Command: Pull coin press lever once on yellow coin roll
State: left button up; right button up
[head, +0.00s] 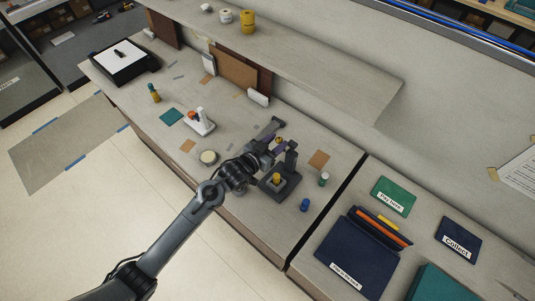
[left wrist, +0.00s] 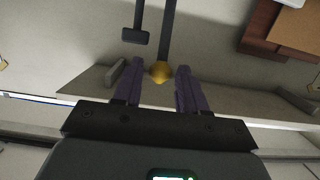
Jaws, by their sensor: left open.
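The dark coin press (head: 291,160) stands on the counter near the middle of the head view. The yellow coin roll (head: 277,179) stands upright on its base. My left gripper (head: 275,147) is at the top of the press, its purple fingers spread. My right gripper is not in view.
A blue roll (head: 305,205) and a green-and-white roll (head: 324,180) stand right of the press. A shelf (head: 315,72) overhangs the counter behind.

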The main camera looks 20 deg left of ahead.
pick_arm(q)
jog(key=shift+w+p, duration=0.15)
jog(key=shift+p, duration=0.35)
jog(key=shift+c, duration=1)
jog(key=c, duration=0.4)
jog(key=s+f, duration=0.1)
jog(key=s, duration=0.1)
jog(key=s+a+f+p, duration=0.1)
jog(key=s, duration=0.1)
jog(key=shift+a+f, duration=0.1)
jog(key=shift+f, duration=0.2)
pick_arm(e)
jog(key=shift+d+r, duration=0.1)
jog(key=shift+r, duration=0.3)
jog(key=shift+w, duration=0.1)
